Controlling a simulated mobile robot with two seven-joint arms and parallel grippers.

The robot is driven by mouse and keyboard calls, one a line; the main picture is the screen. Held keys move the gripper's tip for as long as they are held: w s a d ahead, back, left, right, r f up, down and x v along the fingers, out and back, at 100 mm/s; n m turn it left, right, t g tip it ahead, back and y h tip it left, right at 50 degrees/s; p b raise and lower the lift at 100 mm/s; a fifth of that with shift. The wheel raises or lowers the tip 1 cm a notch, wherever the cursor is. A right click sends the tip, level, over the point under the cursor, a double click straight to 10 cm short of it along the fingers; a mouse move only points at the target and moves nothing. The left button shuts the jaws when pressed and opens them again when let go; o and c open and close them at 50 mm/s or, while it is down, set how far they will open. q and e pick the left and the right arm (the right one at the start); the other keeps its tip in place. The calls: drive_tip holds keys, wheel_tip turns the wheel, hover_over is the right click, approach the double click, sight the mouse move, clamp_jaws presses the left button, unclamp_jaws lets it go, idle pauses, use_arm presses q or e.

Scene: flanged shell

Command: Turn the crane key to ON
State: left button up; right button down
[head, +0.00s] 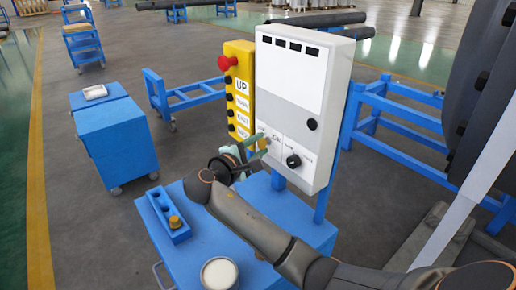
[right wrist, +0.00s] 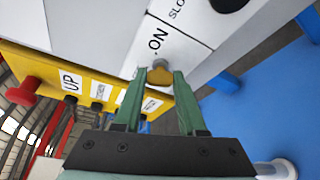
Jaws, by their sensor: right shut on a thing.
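The white control box (head: 290,95) stands upright on a blue post, with a row of dark windows at its top. The crane key (right wrist: 160,73) is on its lower front, beside the ON label (right wrist: 157,45), and is mostly hidden between the fingers. My right gripper (head: 258,141) reaches in from below and is shut on the key; its green fingers also show in the right wrist view (right wrist: 160,78). I cannot tell the key's exact angle. My left gripper is not in view.
A black knob (head: 293,161) sits right of the key. The yellow pendant (head: 239,98) with a red button is close on the left. Below, a blue cart top (head: 205,240) carries a blue holder (head: 163,214) and a white round container (head: 219,274). Blue frames stand behind.

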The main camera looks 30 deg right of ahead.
drive_tip(key=shift+f+m+b, duration=0.35)
drive_tip(key=shift+m, duration=0.05)
use_arm(q)
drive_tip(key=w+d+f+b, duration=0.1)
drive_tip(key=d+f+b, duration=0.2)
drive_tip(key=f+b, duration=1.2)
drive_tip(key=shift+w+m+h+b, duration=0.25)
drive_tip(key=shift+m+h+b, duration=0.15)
drive_tip(key=shift+b, duration=0.8)
use_arm(e)
drive_tip(key=shift+f+m+t+h, duration=0.15)
drive_tip(key=shift+m+h, duration=0.6)
drive_tip(key=shift+m, duration=1.1)
drive_tip(key=shift+r+m+t+h, duration=0.2)
drive_tip(key=shift+m+h, duration=0.5)
drive_tip(key=shift+m, duration=1.1)
drive_tip(key=shift+f+m+t+h, duration=0.25)
drive_tip(key=shift+m+h, duration=0.5)
drive_tip(key=shift+m, duration=1.1)
drive_tip(key=shift+r, duration=0.1)
drive_tip(key=shift+c, duration=2.4)
unclamp_jaws()
drive_tip(key=shift+r, duration=0.1)
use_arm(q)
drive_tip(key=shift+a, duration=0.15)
